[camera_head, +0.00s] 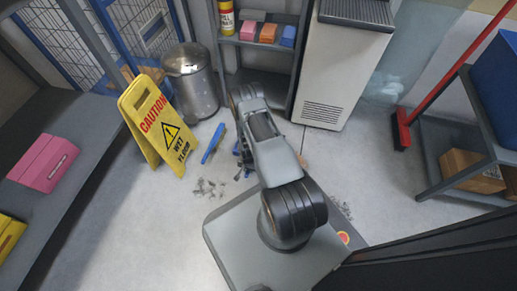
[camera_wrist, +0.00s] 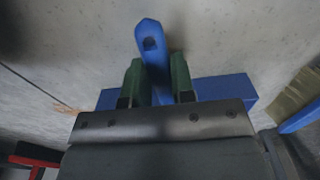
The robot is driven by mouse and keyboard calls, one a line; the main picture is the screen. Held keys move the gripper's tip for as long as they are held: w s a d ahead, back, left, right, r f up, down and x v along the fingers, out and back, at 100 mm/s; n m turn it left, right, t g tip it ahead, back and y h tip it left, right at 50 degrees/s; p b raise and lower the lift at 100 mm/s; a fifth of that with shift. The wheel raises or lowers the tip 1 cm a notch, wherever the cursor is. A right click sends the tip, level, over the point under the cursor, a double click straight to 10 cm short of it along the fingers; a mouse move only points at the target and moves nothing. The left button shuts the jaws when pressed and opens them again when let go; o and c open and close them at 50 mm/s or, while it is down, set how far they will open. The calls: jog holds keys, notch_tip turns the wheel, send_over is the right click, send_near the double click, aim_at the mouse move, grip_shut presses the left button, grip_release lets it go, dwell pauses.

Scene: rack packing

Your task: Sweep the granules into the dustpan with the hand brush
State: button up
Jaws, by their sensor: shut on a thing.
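My gripper (camera_wrist: 157,80) is shut on an upright blue handle with a hole near its end. A wide blue part (camera_wrist: 225,90) shows behind the gripper, so this looks like the dustpan; its far side is hidden. Tan bristles with a blue strip, which look like the hand brush (camera_wrist: 300,120), lie at the right of the wrist view. In the head view a long blue piece, likely the same brush (camera_head: 212,144), lies on the floor left of my arm. Grey granules (camera_head: 207,188) lie scattered nearer my base. My gripper is mostly hidden by my arm there.
A yellow caution sign (camera_head: 155,122) and a metal bin (camera_head: 191,80) stand at the left. A white cabinet (camera_head: 338,70) stands behind. A red broom (camera_head: 403,128) leans by a right shelf. More grey bits (camera_head: 341,208) lie right of my arm.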

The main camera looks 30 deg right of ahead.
grip_shut()
jog(key=shift+r, duration=0.1)
notch_tip(320, 180, up, 12)
jog(key=p, duration=0.9)
